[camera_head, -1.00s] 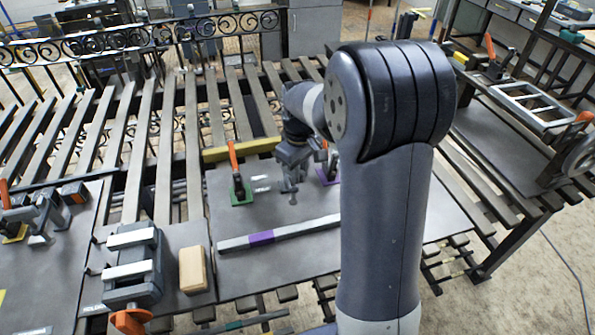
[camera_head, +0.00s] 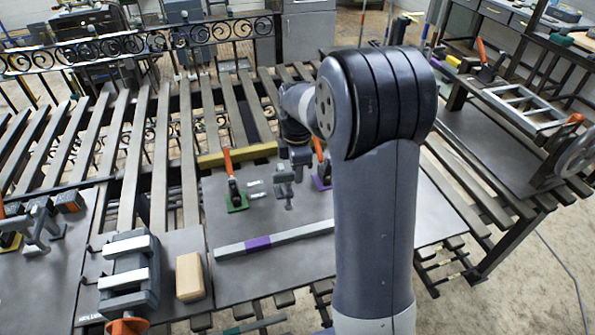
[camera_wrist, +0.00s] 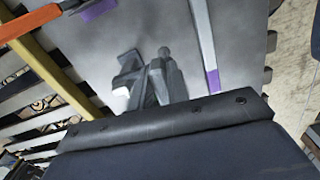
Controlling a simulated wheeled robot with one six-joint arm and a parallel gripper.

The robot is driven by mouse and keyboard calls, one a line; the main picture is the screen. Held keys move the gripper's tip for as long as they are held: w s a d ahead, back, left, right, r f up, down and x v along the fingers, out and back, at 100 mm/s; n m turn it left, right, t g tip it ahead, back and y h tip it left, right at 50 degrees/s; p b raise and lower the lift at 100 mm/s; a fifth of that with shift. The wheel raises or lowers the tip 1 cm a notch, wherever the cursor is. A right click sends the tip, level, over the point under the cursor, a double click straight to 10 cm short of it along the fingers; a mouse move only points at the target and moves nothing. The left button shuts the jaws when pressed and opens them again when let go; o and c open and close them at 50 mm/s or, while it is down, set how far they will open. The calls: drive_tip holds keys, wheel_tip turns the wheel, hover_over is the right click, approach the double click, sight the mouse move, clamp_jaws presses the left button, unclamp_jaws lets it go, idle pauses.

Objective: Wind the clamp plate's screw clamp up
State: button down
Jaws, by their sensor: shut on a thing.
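The clamp plate (camera_head: 235,220) is a grey sheet on the slatted bench. Its grey screw clamp (camera_head: 284,184) stands near the middle of the plate, between a green-based toggle clamp (camera_head: 234,192) and a purple-based one (camera_head: 321,172), both with orange handles. My gripper (camera_head: 290,168) is over the top of the screw clamp, shut on its upper end; its fingers are small and partly hidden here. In the wrist view the screw clamp (camera_wrist: 152,82) stands just beyond the dark gripper body, which hides the grip itself.
A long grey bar with a purple band (camera_head: 258,243) lies across the plate in front of the clamp. A yellow bar (camera_head: 237,154) lies along its back edge. A vise (camera_head: 132,275) and a wooden block (camera_head: 190,277) are at the left front. My arm hides the plate's right part.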

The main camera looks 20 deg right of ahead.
drive_tip(key=n, duration=0.4)
drive_tip(key=shift+w+f+n, duration=0.2)
drive_tip(key=shift+w+n, duration=0.15)
drive_tip(key=shift+n, duration=0.05)
drive_tip(key=shift+a, duration=0.1)
drive_tip(key=c, duration=1.4)
unclamp_jaws()
drive_tip(key=shift+w, duration=0.1)
drive_tip(key=shift+o, duration=0.2)
drive_tip(key=shift+r, duration=0.1)
wheel_tip(320, 180, up, 11)
drive_tip(key=shift+b, duration=0.45)
